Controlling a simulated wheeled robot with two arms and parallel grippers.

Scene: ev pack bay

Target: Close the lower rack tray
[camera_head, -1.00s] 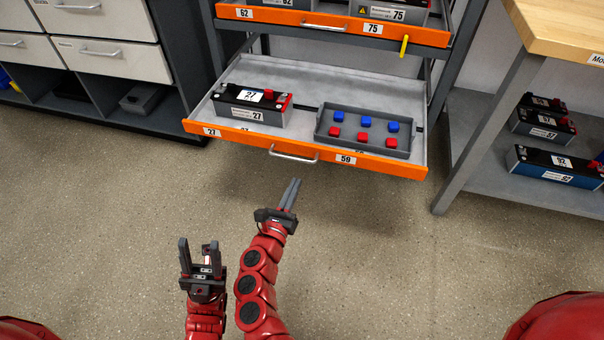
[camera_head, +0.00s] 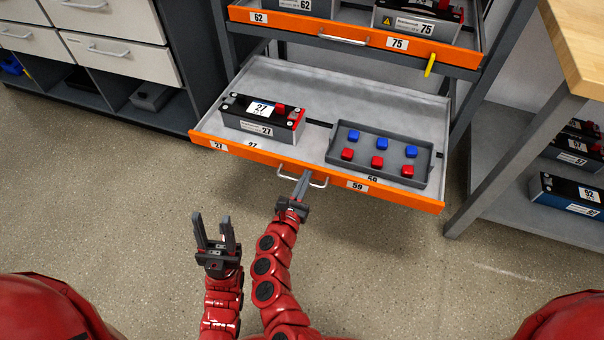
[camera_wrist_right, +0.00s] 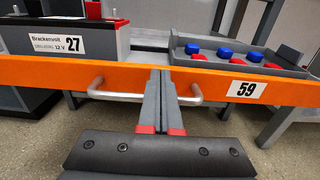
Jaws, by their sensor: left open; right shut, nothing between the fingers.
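The lower rack tray (camera_head: 405,194) is pulled out, with an orange front and a metal handle (camera_head: 290,174). On it sit a black battery marked 27 (camera_head: 262,116) at left and a grey bin (camera_head: 420,178) of blue and red caps at right. My right gripper (camera_head: 301,186) is shut and empty, its fingertips at the handle's middle. In the right wrist view its fingers (camera_wrist_right: 161,100) overlap the orange front (camera_wrist_right: 212,84) and hide part of the handle; I cannot tell whether they touch. My left gripper (camera_head: 213,228) is open and empty, left of it, short of the tray.
An upper orange tray (camera_head: 345,38) with batteries 62 and 75 sits above, a yellow tag (camera_head: 430,64) hanging from it. A grey drawer cabinet (camera_head: 110,55) stands left. A wooden-topped bench (camera_head: 575,45) with batteries on its lower shelf stands right. The floor before the tray is clear.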

